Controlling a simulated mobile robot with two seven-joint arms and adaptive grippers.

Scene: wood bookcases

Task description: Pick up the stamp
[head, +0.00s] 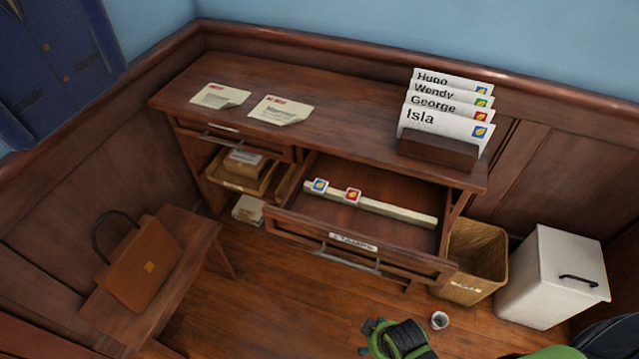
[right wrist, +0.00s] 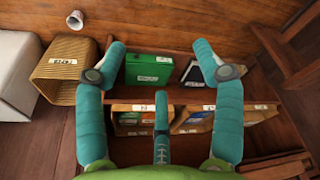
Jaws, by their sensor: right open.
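Two small square stamps sit at the left part of a pale strip (head: 390,209) in the open drawer labelled STAMPS (head: 300,222). One is a blue stamp (head: 319,186) and one is a red stamp (head: 352,196), each with a yellow mark. My right gripper (head: 385,338) is at the bottom of the head view, in front of the drawer and apart from the stamps. In the right wrist view its teal fingers (right wrist: 160,68) are spread with nothing held between them. I cannot make out the stamps in that view. My left gripper is not in view.
Name cards (head: 440,118) stand in a holder on the desk (head: 340,125), with two letters (head: 280,110) at left. A wicker basket (head: 470,260), white cabinet (head: 552,278) and cup (head: 439,319) stand at right. A briefcase (head: 140,262) rests on a bench (head: 185,290).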

